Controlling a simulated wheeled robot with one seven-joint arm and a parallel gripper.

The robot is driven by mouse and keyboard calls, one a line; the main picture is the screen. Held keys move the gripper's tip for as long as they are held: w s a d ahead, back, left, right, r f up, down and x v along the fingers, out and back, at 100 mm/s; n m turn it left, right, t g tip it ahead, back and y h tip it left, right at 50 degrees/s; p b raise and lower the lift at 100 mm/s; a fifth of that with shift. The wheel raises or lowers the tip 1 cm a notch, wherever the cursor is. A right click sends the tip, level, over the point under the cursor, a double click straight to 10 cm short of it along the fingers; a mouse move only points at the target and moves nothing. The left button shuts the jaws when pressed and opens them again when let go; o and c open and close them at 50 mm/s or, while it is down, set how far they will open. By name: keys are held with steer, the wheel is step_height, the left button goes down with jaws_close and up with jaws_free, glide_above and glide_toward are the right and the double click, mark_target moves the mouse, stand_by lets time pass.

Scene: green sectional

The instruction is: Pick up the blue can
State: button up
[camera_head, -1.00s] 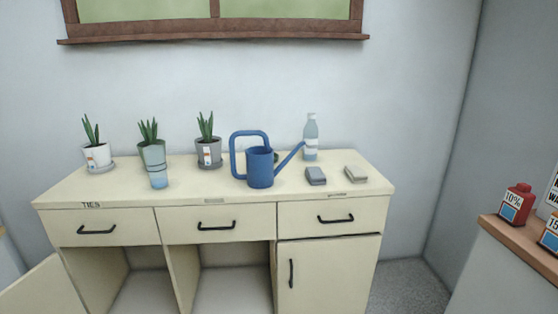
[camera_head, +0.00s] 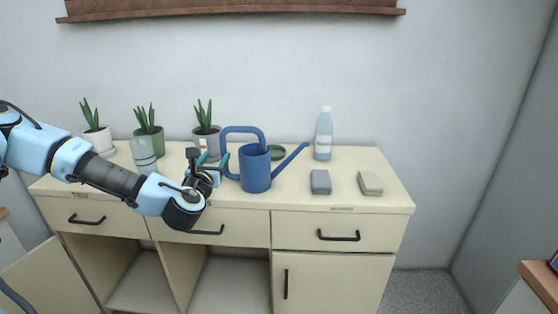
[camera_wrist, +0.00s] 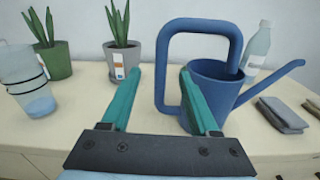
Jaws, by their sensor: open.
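The blue can is a blue watering can (camera_head: 255,170) with a squared loop handle and a spout pointing right. It stands upright on the cream cabinet top (camera_head: 290,190). My gripper (camera_head: 211,160) is just left of it, at the handle side, with its teal fingers apart and nothing held. In the wrist view my gripper (camera_wrist: 159,72) points toward the watering can (camera_wrist: 215,92). The handle's left post appears between the fingers, near the right one, which overlaps the handle opening and body. I cannot tell if they touch.
Three potted plants stand left of the can; one grey pot (camera_wrist: 121,60) is just beyond my left finger. A clear cup (camera_wrist: 22,85) is farther left.

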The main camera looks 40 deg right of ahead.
mark_target(223, 146)
steer(key=shift+n, duration=0.4)
steer(key=x, duration=0.1)
steer(key=p+x, duration=0.1)
steer(key=x, duration=0.3)
steer(key=shift+d+r+p, duration=0.35)
steer(key=p+x, duration=0.3)
steer(key=x, duration=0.2)
steer(key=shift+w+d, duration=0.1)
steer(key=shift+w, duration=0.25)
jaws_close()
